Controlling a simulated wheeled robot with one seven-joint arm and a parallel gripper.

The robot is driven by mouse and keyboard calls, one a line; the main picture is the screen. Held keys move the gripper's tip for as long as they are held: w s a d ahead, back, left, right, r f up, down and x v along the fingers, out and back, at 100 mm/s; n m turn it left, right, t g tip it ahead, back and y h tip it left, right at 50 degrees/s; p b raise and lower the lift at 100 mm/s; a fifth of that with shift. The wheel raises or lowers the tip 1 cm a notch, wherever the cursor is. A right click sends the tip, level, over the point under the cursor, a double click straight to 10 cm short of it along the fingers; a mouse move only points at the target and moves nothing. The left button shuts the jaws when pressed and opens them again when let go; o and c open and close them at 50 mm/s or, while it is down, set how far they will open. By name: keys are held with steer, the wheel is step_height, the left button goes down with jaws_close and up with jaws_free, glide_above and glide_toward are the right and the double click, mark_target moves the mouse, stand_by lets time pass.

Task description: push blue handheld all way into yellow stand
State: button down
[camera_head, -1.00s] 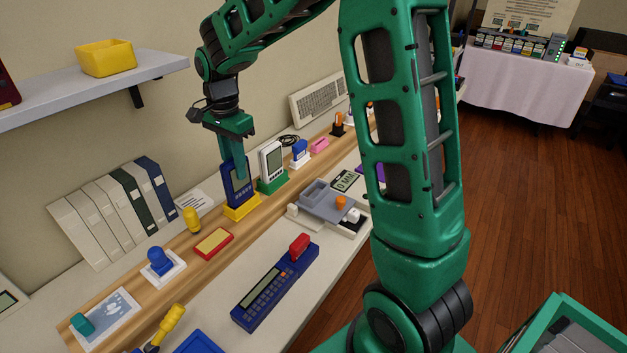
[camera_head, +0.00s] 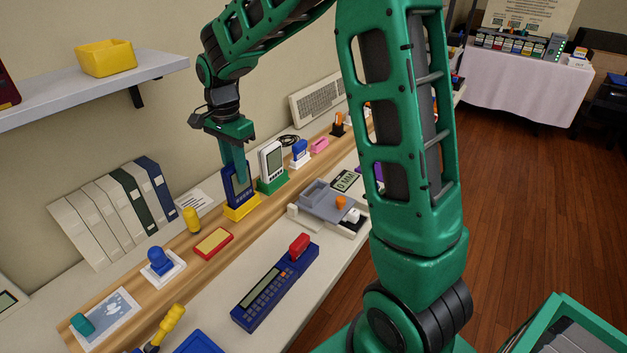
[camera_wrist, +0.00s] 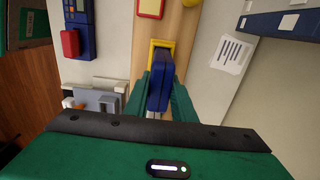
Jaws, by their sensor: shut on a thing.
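The blue handheld (camera_head: 231,189) stands upright at the yellow stand (camera_head: 241,208) on the wooden strip. My gripper (camera_head: 241,178) is above the stand, its fingers pointing down and shut on the handheld. In the wrist view the handheld (camera_wrist: 158,82) lies between the two green fingers, and part of the yellow stand (camera_wrist: 161,43) shows beyond it. The handheld's lower end is at the stand; I cannot tell from here how deep it sits.
A white handheld (camera_head: 270,160) in a green stand (camera_head: 271,183) is close on the right. A yellow peg (camera_head: 191,219) and a red-and-yellow block (camera_head: 213,242) are to the left. A long blue device (camera_head: 275,287) lies in front. A shelf (camera_head: 90,88) hangs at the upper left.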

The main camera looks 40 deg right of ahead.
steer(key=shift+f, duration=0.5)
steer(key=c, duration=1.4)
jaws_free()
steer(key=shift+c, duration=1.4)
steer(key=shift+r, duration=3.45)
